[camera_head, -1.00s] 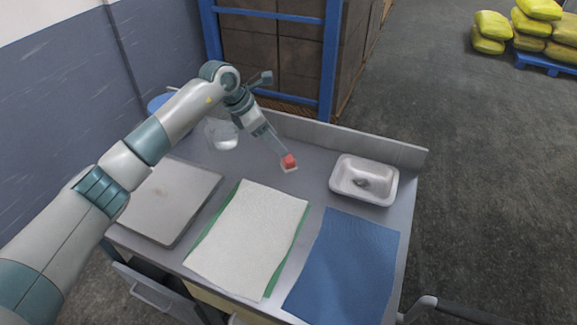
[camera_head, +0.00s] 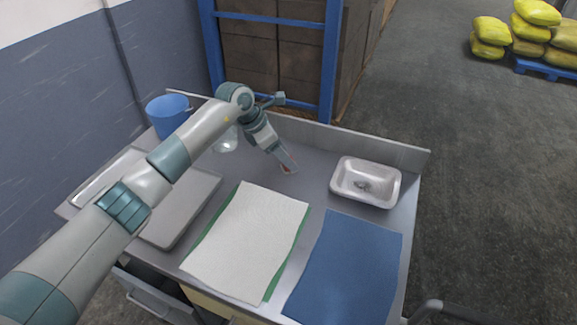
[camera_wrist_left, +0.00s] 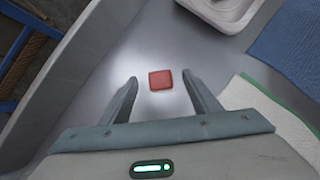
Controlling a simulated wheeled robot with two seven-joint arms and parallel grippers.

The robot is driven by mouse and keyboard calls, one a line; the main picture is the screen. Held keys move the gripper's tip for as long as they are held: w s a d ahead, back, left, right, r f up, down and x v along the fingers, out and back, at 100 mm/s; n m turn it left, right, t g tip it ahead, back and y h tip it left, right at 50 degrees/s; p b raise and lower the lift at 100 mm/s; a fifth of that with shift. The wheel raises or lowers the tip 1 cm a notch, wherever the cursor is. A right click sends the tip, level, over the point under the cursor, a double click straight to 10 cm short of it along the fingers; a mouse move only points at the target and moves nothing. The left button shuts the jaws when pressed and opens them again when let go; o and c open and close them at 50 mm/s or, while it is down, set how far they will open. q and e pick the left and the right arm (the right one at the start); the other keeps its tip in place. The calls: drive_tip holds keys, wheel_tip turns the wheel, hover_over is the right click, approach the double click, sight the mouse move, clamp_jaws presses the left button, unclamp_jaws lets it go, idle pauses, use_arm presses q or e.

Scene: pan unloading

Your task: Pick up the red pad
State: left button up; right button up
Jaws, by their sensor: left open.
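The red pad (camera_wrist_left: 160,80) is a small square block lying on the grey metal tabletop. In the left wrist view it sits between the two fingertips with a gap on each side. In the head view my left gripper (camera_head: 289,168) is low over the table at the pad's spot and hides nearly all of the pad. The left gripper is open with nothing held. I cannot tell how far the fingertips are above the table. My right gripper is not in view.
A white cloth (camera_head: 250,240) on a green one and a blue cloth (camera_head: 345,270) lie in front. A clear bowl (camera_head: 226,143), blue bucket (camera_head: 168,112) and grey flat plate (camera_head: 180,205) are to the left.

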use_arm(q)
drive_tip(key=shift+b+x, duration=0.5)
drive_tip(key=shift+x, duration=1)
drive_tip(key=shift+a, duration=0.1)
drive_tip(key=c, duration=1.1)
